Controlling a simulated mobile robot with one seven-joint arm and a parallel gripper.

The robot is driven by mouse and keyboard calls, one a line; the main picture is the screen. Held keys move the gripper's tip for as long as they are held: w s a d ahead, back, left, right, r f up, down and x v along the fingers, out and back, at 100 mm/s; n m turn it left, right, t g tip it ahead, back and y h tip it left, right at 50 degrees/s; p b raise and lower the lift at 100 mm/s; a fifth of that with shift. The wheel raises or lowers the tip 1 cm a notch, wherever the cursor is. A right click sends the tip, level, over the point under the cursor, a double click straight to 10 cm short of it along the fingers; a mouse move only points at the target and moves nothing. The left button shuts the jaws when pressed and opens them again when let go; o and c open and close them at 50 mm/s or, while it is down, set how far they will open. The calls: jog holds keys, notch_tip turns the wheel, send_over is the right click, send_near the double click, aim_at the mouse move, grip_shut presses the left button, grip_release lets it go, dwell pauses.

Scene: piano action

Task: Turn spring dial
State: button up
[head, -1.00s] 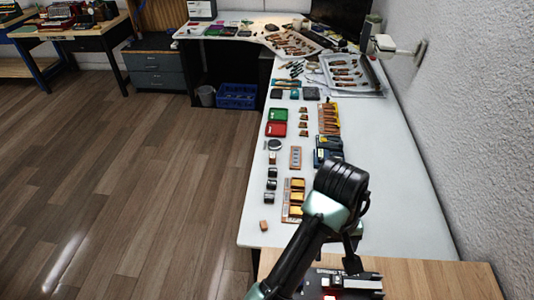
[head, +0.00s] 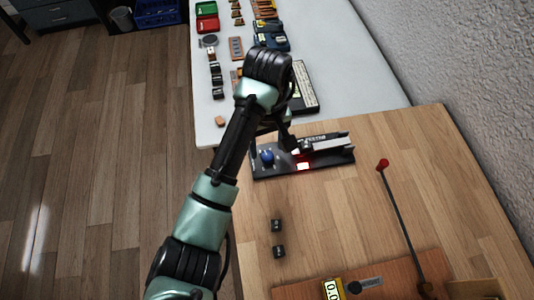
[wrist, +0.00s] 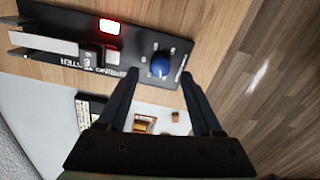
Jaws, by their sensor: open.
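The spring tester (head: 325,160) is a dark flat panel on the wooden table, with a pale bar at its right and a lit red light (head: 303,166). Its blue dial (head: 267,157) sits near the panel's left end. In the wrist view the blue dial (wrist: 160,66) lies just beyond and between the two fingertips. My gripper (wrist: 163,78) is open and empty. No contact with the dial is visible. In the head view my arm reaches over the panel, and the fingers (head: 291,143) are partly hidden by the wrist.
A red-tipped rod (head: 400,222) stands to the right, and a brown board (head: 365,285) with a numeric display (head: 333,290) is in front. The white bench (head: 340,50) behind carries trays and small parts.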

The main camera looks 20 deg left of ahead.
aim_at(267, 156)
jog(key=shift+f, duration=1.65)
grip_shut()
